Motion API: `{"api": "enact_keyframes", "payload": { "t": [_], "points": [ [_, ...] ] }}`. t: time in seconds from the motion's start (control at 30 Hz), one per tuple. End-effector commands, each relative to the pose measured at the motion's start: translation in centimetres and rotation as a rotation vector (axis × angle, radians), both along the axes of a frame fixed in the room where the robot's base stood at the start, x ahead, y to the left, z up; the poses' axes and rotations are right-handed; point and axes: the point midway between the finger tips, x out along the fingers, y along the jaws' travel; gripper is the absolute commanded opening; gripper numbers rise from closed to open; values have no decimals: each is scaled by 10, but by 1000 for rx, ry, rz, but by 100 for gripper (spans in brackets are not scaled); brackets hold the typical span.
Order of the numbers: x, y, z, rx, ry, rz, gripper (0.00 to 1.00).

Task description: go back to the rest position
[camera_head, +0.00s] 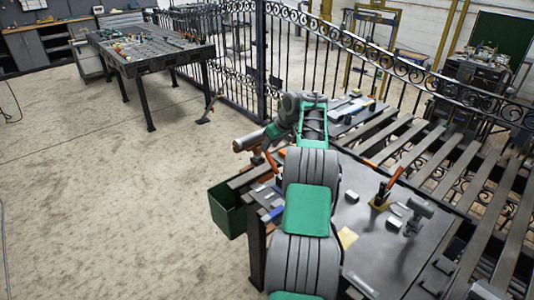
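My grey and green arm rises from the bottom of the head view over the near workbench (385,255). It bends at its top, and its far end with my gripper (246,143) points left, past the bench's left edge. The fingers are too small and too much in line with the arm to tell open from shut. I see nothing clearly held. The arm hides part of the bench top.
A black scroll gate (300,50) runs behind. A cluttered table (150,62) stands far left. Floor at left is clear.

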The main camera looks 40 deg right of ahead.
Motion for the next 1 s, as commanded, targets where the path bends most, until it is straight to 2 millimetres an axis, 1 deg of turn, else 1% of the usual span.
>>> {"api": "enact_keyframes", "payload": {
  "t": [0.1, 0.47, 0.53, 0.57, 0.63, 0.67, 0.7, 0.77, 0.8, 0.87, 0.9, 0.97, 1.0],
  "points": [
    [-5, 0, 8, 1, 1, -1, 38],
    [-5, 1, 10, 0, 1, 0, 38],
    [-2, 9, 16, 0, 1, 4, 38],
    [1, 17, 21, 1, 2, 6, 38],
    [11, 47, 38, 5, 6, 13, 38],
    [14, 66, 47, 7, 9, 14, 38],
    [18, 95, 61, 11, 15, 17, 38],
    [19, 145, 80, 18, 25, 22, 38],
    [15, 180, 90, 23, 34, 25, 38],
    [3, 229, 103, 27, 47, 26, 38],
    [-9, 261, 109, 29, 55, 28, 38],
    [-32, 305, 114, 31, 68, 29, 38],
    [-50, 332, 115, 30, 77, 30, 38]
  ]
}}
